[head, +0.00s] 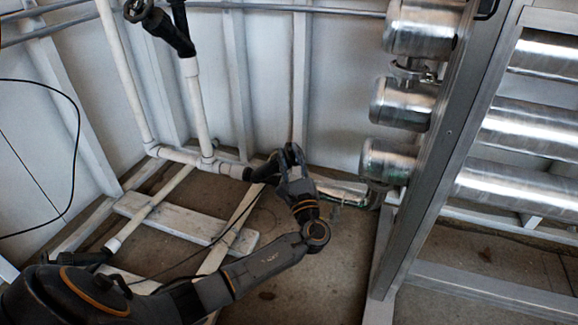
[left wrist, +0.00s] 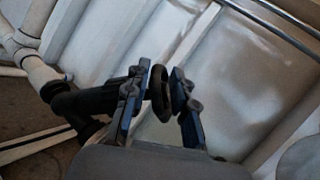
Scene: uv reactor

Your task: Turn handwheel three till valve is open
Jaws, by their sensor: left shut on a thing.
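My left gripper (head: 292,158) reaches across the floor area to a black valve (head: 264,168) at the end of a white pipe. In the left wrist view, my left gripper's fingers (left wrist: 161,78) stand on either side of the rim of a black handwheel (left wrist: 159,97) and are shut on it. The black valve body (left wrist: 85,102) sits left of the wheel in that view. In the head view the wheel is mostly hidden by the gripper. No number shows on it, and I cannot tell how far the valve is open. My right gripper is out of view.
Another black handwheel (head: 138,9) on a black valve is at the top left. White pipes (head: 180,156) run along the wall. Steel cylinders (head: 403,102) and a metal frame (head: 432,165) stand on the right. A thin black cable (head: 77,140) hangs at left.

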